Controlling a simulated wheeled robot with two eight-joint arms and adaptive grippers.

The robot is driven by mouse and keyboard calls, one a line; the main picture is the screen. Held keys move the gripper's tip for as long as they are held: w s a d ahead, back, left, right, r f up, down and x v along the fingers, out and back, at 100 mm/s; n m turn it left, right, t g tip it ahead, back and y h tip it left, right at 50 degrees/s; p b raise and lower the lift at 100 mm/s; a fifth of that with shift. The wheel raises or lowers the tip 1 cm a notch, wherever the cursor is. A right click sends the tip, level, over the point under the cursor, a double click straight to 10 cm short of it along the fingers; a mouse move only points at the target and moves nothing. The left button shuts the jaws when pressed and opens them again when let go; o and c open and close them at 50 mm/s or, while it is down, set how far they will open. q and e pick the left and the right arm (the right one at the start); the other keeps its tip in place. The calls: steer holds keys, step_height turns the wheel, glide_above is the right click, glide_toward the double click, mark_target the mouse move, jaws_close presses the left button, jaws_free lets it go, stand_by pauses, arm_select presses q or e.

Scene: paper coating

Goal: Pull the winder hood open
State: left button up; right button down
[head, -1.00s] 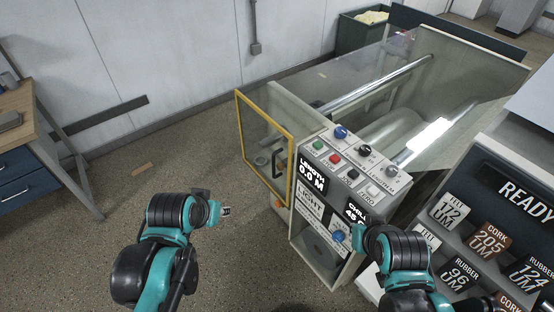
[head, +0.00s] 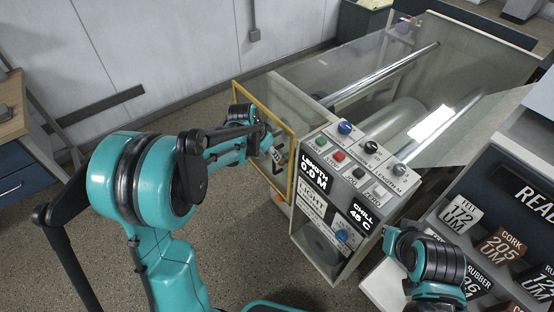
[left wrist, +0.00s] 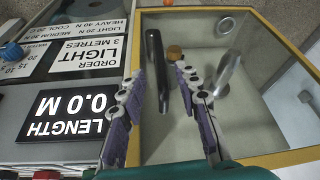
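The winder hood (head: 236,105) is a clear panel in a yellow frame at the left end of the machine, and it looks shut. Its black handle (head: 262,187) is partly visible in the head view. In the left wrist view the handle (left wrist: 157,62) is a dark bar lengthwise between my fingers. My left gripper (left wrist: 160,72) is open, with one purple-padded finger on each side of the handle, seemingly apart from it. In the head view my left gripper (head: 277,155) is small in front of the panel. My right arm is at lower right, its gripper not visible.
The control panel (head: 351,165) with buttons and a "LENGTH 0.0 M" display stands right beside the hood. A sample rack (head: 480,235) is at the right. A desk (head: 22,150) stands at the far left. Floor is free in front of the hood.

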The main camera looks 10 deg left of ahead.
arm_select(q)
steer(key=b+x, duration=0.1)
steer(key=x, duration=0.4)
steer(key=shift+f+b, duration=0.25)
steer(key=shift+b, duration=0.05)
jaws_close()
